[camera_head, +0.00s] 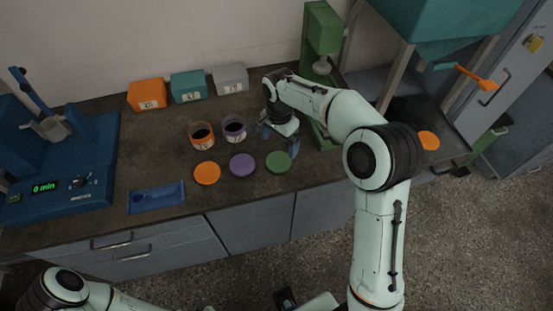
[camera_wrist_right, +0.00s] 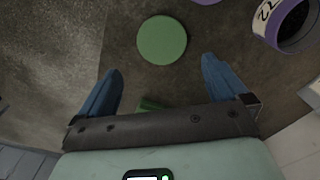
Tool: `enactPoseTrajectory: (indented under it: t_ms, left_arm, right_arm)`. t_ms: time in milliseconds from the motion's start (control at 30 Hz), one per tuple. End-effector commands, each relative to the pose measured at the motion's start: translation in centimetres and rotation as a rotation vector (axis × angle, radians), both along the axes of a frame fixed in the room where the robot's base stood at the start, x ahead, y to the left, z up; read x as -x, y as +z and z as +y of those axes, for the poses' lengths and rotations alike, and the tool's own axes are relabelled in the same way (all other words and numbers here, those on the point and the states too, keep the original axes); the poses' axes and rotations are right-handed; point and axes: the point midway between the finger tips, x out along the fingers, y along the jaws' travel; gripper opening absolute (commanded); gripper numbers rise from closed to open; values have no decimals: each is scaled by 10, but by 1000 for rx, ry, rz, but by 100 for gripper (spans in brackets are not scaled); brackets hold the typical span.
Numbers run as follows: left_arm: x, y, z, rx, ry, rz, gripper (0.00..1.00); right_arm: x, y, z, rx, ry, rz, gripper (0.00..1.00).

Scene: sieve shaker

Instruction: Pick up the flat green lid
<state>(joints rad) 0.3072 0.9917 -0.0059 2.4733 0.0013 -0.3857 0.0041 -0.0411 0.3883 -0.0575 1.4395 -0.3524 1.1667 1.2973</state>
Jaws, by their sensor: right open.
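The flat green lid (camera_head: 279,162) lies on the dark bench top near its front edge, at the right end of a row of lids. In the right wrist view the green lid (camera_wrist_right: 162,40) is fully visible, just beyond the fingertips and centred between them. My right gripper (camera_head: 279,141) is behind the lid in the head view, above the bench. Its two blue fingers show spread apart and empty in the right wrist view (camera_wrist_right: 160,75). My left arm shows at the lower left, but its gripper is out of view.
A purple lid (camera_head: 242,164) and an orange lid (camera_head: 207,173) lie left of the green one. Open orange (camera_head: 201,142) and purple (camera_head: 233,134) jars stand behind them. A green press (camera_head: 322,40) stands close to my right gripper. A blue tray (camera_head: 156,198) lies at the front left.

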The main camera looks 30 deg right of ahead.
Motion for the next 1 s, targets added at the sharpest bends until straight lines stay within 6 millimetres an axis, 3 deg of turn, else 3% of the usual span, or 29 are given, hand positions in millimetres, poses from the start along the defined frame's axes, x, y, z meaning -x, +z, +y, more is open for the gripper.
enactPoseTrajectory:
  t_ms: [133,433,700,1000]
  left_arm:
    - [2,-4,0,0,0,3,43]
    - [2,-5,0,0,0,2,43]
    - [2,-4,0,0,0,2,43]
    - [2,-4,0,0,0,2,43]
  right_arm:
    - [1,-30,0,-1,1,4,100]
    - [-1,-55,0,-1,2,3,100]
    - [-3,-92,0,-1,2,0,100]
    - [-4,-97,0,-1,2,-2,100]
